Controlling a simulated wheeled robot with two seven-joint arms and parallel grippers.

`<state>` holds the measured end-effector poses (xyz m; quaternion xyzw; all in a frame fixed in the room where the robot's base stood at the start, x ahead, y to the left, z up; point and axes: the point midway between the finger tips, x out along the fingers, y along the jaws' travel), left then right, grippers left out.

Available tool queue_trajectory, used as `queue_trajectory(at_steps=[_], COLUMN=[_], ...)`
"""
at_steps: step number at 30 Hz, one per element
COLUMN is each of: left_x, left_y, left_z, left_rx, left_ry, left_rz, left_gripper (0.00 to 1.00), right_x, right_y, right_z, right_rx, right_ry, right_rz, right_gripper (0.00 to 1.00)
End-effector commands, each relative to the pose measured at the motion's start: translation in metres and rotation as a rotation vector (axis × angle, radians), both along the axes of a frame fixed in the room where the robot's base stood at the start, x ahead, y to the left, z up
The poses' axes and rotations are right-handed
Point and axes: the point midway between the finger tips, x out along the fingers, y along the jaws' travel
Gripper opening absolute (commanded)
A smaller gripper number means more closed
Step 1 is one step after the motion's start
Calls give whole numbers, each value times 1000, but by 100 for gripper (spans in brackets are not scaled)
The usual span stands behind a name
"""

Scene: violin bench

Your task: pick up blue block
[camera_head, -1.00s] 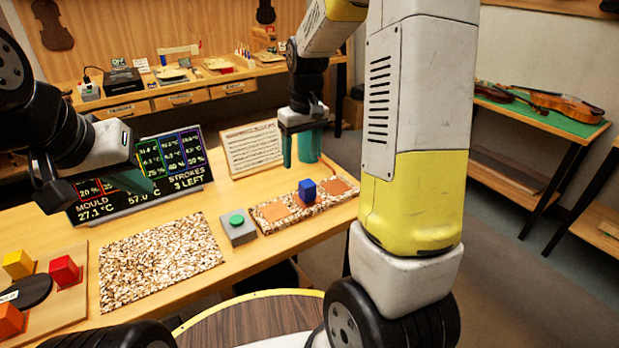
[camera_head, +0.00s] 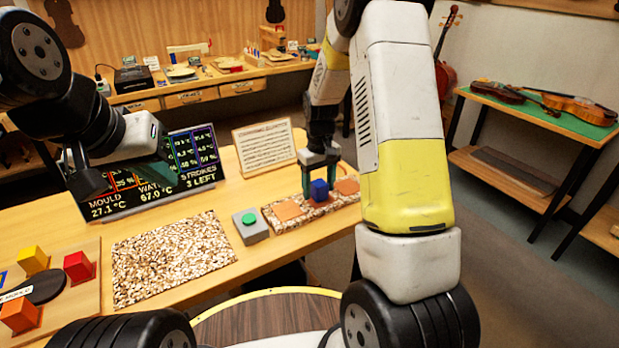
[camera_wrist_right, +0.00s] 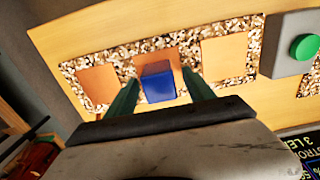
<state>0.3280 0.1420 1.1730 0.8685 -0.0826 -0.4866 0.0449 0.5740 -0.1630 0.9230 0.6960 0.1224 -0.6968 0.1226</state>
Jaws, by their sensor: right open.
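The blue block (camera_head: 319,190) sits on the middle orange square of a speckled strip at the right part of the bench. It also shows in the right wrist view (camera_wrist_right: 157,83). My right gripper (camera_head: 319,188) is lowered over it with its green fingers apart, one on each side of the block. In the right wrist view the right gripper (camera_wrist_right: 160,90) is open, and small gaps seem to show beside the block. My left gripper (camera_head: 80,180) hangs in front of the display at the left, away from the block; its fingers are not clear.
A grey box with a green button (camera_head: 250,222) stands left of the strip (camera_head: 273,215). A speckled mat (camera_head: 170,258) lies further left. Red, yellow and orange blocks (camera_head: 78,266) stand on a board at the far left. A display (camera_head: 150,190) and a paper stand (camera_head: 264,148) are behind.

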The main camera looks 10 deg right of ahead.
Motion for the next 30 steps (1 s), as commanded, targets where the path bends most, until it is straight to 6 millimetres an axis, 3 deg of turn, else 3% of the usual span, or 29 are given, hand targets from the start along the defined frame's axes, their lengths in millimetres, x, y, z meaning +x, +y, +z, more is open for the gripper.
queue_trajectory(at_steps=[5, 6, 15, 24, 30], left_x=[0, 0, 0, 0, 0], left_y=[0, 0, 0, 0, 0], left_z=[0, 0, 0, 0, 0], left_rx=[0, 0, 0, 0, 0], left_ry=[0, 0, 0, 0, 0], left_rz=[0, 0, 0, 0, 0], left_gripper=[0, 0, 0, 0, 0], right_x=[0, 0, 0, 0, 1], right_y=[0, 0, 0, 0, 0], right_z=[0, 0, 0, 2, 16], right_rx=[0, 0, 0, 1, 1], right_ry=[-1, -1, -1, -2, -4], right_rz=[0, 0, 0, 0, 0], right_gripper=[62, 58, 0, 0, 0])
